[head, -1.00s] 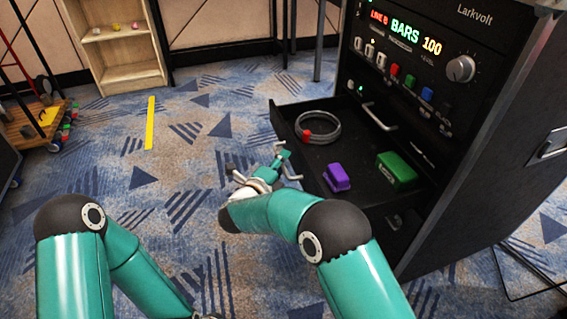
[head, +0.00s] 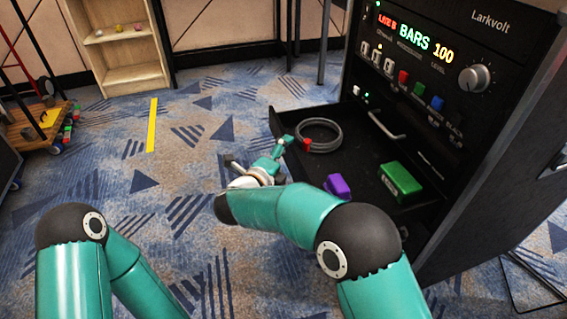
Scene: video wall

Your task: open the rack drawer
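The rack drawer (head: 361,160) stands pulled out from the black rack (head: 505,65). Inside it lie a grey cable coil with a red tie (head: 330,148), a purple box (head: 338,187) and a green box (head: 400,181). My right gripper (head: 282,150) is at the drawer's front left edge, its teal fingertip close to the coil. Whether it touches the drawer, and how wide its fingers are, I cannot tell. The drawer's front handle is hidden behind my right arm. My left arm shows at the lower left; its gripper is out of the picture.
A silver handle (head: 387,127) sits on the rack face above the drawer. A wooden shelf (head: 120,50) stands at the back left, and a wooden cart (head: 38,120) is at the far left. The patterned carpet (head: 120,200) left of the drawer is clear.

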